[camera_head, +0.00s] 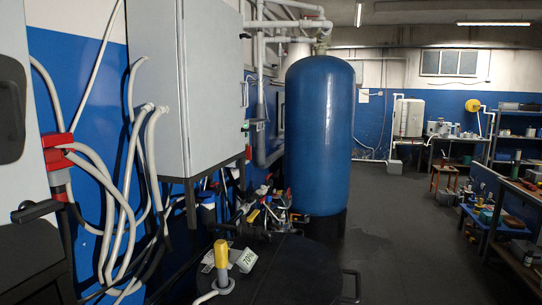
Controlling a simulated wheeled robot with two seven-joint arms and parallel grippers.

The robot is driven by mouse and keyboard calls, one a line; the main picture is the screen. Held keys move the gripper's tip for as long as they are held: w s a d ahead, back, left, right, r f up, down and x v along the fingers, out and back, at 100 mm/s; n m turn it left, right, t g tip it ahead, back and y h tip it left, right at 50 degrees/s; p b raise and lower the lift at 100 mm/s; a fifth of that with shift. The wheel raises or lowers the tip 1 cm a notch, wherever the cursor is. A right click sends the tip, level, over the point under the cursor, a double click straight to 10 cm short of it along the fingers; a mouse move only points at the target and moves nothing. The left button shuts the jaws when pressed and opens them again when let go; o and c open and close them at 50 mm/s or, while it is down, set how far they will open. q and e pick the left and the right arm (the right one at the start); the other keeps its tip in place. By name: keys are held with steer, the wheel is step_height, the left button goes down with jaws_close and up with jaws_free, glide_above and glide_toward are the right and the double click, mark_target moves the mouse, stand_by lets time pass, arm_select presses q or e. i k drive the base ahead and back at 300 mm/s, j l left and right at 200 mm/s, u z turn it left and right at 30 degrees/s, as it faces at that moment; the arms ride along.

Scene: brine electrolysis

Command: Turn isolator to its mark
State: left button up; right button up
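No part is clearly labelled as the isolator, and I cannot make out its mark. A yellow-topped grip (221,254) stands upright on a pale stem at the bottom centre, beside a small tilted tag reading 70% (244,260). A grey wall cabinet (212,85) at upper left has a small green and dark fitting (246,128) on its right edge. At the far left, a white unit (20,150) carries a red fitting (57,150) and a black lever-like part (36,210). Neither of my grippers is in view.
Pale hoses (112,215) hang at left. A tall blue tank (319,135) stands at centre, with clutter at its left foot. A dark round lid (300,275) fills the bottom centre. Shelves (510,205) line the right. The dark floor (405,235) between is clear.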

mark_target(248, 151)
steer(key=i+l+z, duration=0.4)
steer(key=l, duration=0.25)
steer(key=i+l+z, duration=0.35)
steer(key=l, duration=0.2)
steer(key=i+l+z, duration=0.4)
steer(key=i+l+u, duration=0.1)
steer(key=i, duration=0.4)
steer(key=i+l+u, duration=0.1)
steer(key=i, duration=0.4)
steer(key=i+l+u, duration=0.1)
steer(key=i+l, duration=0.15)
steer(key=i, duration=0.25)
steer(key=i+u, duration=0.35)
steer(key=i, duration=0.2)
steer(key=i+u, duration=0.3)
steer(key=i, duration=0.2)
steer(key=i+l+u, duration=0.35)
steer(key=i, duration=0.15)
steer(key=i+j+u, duration=0.15)
steer(key=u, duration=0.25)
steer(key=i+u, duration=0.6)
steer(key=u, duration=0.15)
steer(key=i+u, duration=0.25)
steer(key=u, duration=0.15)
